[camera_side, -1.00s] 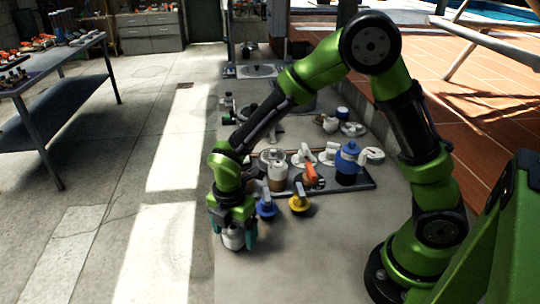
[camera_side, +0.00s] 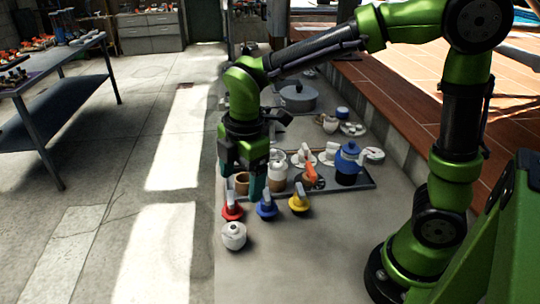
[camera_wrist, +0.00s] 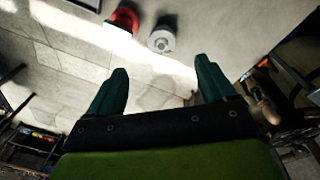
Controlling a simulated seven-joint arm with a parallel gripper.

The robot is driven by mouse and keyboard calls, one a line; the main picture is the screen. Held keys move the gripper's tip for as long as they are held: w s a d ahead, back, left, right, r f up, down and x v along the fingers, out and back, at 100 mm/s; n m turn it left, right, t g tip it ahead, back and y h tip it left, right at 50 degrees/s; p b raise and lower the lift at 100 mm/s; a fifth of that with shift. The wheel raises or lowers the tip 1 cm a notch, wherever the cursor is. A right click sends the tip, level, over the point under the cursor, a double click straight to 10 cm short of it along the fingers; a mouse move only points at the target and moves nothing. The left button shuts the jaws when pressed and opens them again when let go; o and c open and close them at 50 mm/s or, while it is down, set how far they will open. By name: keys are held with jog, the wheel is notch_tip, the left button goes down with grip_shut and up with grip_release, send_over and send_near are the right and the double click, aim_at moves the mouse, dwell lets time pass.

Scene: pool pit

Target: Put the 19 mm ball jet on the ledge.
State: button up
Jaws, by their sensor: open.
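A white, rounded fitting, which looks like the ball jet (camera_side: 233,236), sits on the bare grey concrete ledge (camera_side: 290,255) near its left edge. Its size cannot be read. It also shows in the wrist view as a round white-grey piece (camera_wrist: 162,40) beyond the fingers. My gripper (camera_side: 240,188) is open, with its green fingers pointing down. It is above and behind the jet in the side view, clear of it. In the wrist view my gripper (camera_wrist: 161,65) has nothing between its fingers.
Red (camera_side: 232,209), blue (camera_side: 266,207) and yellow (camera_side: 299,200) valves stand in a row behind the jet. A brown cup (camera_side: 242,184) is close to the fingers. A dark tray (camera_side: 365,187) holds a blue jug (camera_side: 348,165) and several fittings. The front surface is clear.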

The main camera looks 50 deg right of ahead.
jog(key=s+d+r+m+t, duration=0.3)
jog(key=s+d+m, duration=0.1)
jog(key=m, duration=0.6)
jog(key=s+d+r+m+t+y, duration=0.1)
jog(key=s+d+r+m+t, duration=0.2)
jog(key=s+m, duration=0.3)
jog(key=d+m, duration=0.1)
jog(key=m, duration=0.3)
jog(key=shift+s+d+r, duration=0.15)
jog(key=shift+s+r, duration=0.2)
jog(key=shift+r, duration=0.05)
